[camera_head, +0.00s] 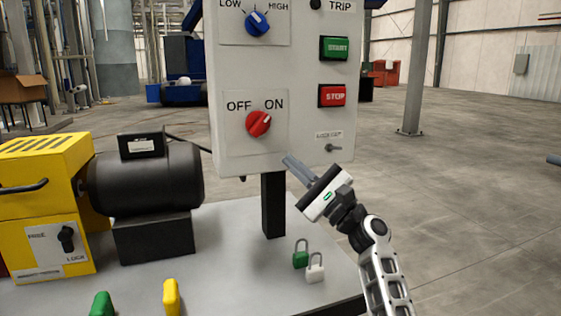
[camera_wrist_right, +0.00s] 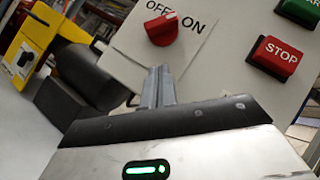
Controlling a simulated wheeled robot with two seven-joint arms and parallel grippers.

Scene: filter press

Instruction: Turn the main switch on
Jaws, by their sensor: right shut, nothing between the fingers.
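The main switch is a red rotary knob (camera_head: 258,123) under the OFF and ON labels on the grey control panel (camera_head: 230,70). In the head view its white mark points up and to the right, on the ON side; I cannot tell its exact setting. The knob also shows in the wrist view (camera_wrist_right: 160,31), above the fingertips. My right gripper (camera_head: 287,158) is shut and empty, below and right of the knob and apart from it. Its closed fingers show in the wrist view (camera_wrist_right: 158,84). My left gripper is not in view.
The panel also has a blue knob (camera_head: 257,23), green START button (camera_head: 335,48), red STOP button (camera_head: 332,96) and a key lock (camera_head: 333,147). A black motor (camera_head: 145,180) and yellow unit (camera_head: 40,215) stand at left.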

